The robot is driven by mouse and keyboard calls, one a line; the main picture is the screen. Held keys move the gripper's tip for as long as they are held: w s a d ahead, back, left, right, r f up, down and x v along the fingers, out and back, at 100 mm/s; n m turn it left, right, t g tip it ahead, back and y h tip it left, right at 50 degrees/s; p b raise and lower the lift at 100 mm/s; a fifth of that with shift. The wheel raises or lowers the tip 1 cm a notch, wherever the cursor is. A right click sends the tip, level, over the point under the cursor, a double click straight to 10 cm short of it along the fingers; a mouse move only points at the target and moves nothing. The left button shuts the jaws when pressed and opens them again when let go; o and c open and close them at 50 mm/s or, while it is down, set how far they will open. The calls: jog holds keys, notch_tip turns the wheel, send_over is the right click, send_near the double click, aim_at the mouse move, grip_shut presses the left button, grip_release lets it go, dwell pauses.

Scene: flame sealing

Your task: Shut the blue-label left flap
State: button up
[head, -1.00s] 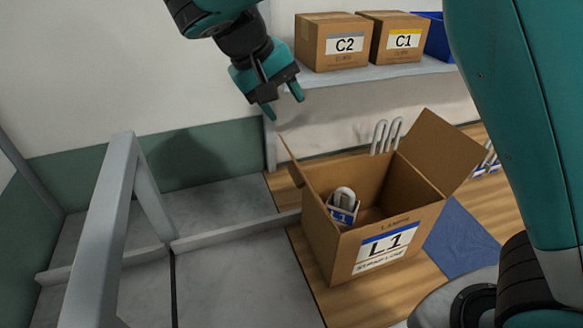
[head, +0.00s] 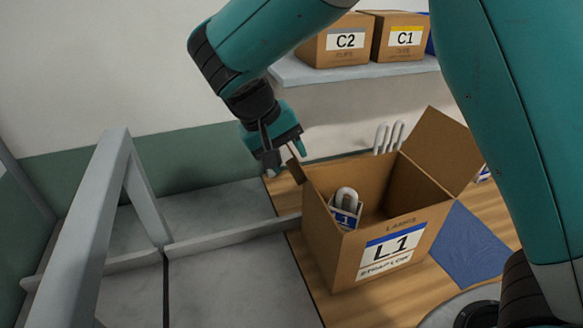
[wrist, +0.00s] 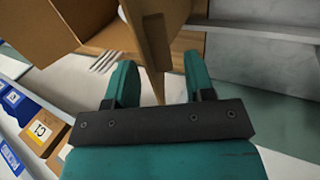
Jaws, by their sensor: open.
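The open cardboard box (head: 376,258) marked L1, with a blue-striped label (head: 394,248), stands on the wooden surface. My gripper (head: 285,153) is open, tilted downward over that flap. In the wrist view the flap (wrist: 150,45) shows nearly edge-on, reaching into the space between the two fingers (wrist: 160,75); I cannot tell whether they touch it. The right flap (head: 437,150) stands open, leaning outward. A small item with a blue label (head: 346,212) sits inside the box.
Boxes C2 (head: 338,40) and C1 (head: 399,38) stand on a shelf (head: 350,74) behind. A white rack (head: 388,137) is behind the box. A blue mat (head: 462,240) lies at its right. A grey frame (head: 100,215) stands at left.

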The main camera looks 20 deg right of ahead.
aim_at(297, 167)
jog(key=shift+x, duration=1.6)
jog(key=shift+c, duration=0.2)
grip_shut()
jog(key=shift+d+r, duration=0.15)
jog(key=shift+d, duration=0.05)
